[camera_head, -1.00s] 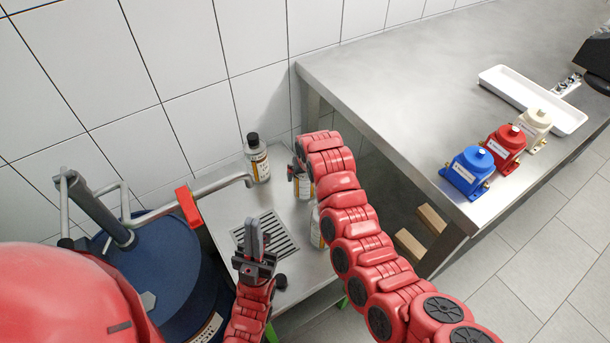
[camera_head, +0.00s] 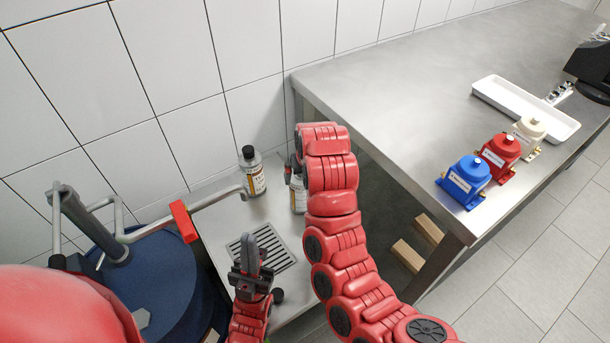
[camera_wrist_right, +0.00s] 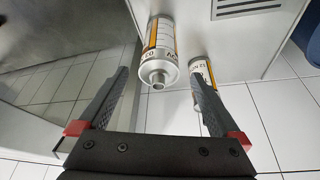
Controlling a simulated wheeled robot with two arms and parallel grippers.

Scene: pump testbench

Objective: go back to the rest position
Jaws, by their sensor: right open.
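My right gripper (camera_wrist_right: 160,76) is open in the right wrist view. An uncapped bottle with a white and orange label (camera_wrist_right: 162,45) shows beyond its fingertips, in the gap between them, not clamped. A second bottle (camera_wrist_right: 203,78) is partly behind the right-hand finger. In the head view my right arm reaches toward the small steel drain table, and its gripper (camera_head: 294,166) is mostly hidden at the arm's end, by a partly hidden bottle (camera_head: 298,192). My left gripper (camera_head: 250,256) points up over the drain grate; its fingers are seen nearly edge-on, and nothing shows between them.
A black-capped bottle (camera_head: 253,173) stands by the tiled wall. A blue drum (camera_head: 155,285) with a pipe and red handle (camera_head: 184,221) is at left. The steel bench (camera_head: 385,95) carries blue (camera_head: 465,180), red (camera_head: 500,155) and cream (camera_head: 529,130) pumps and a white tray (camera_head: 510,102).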

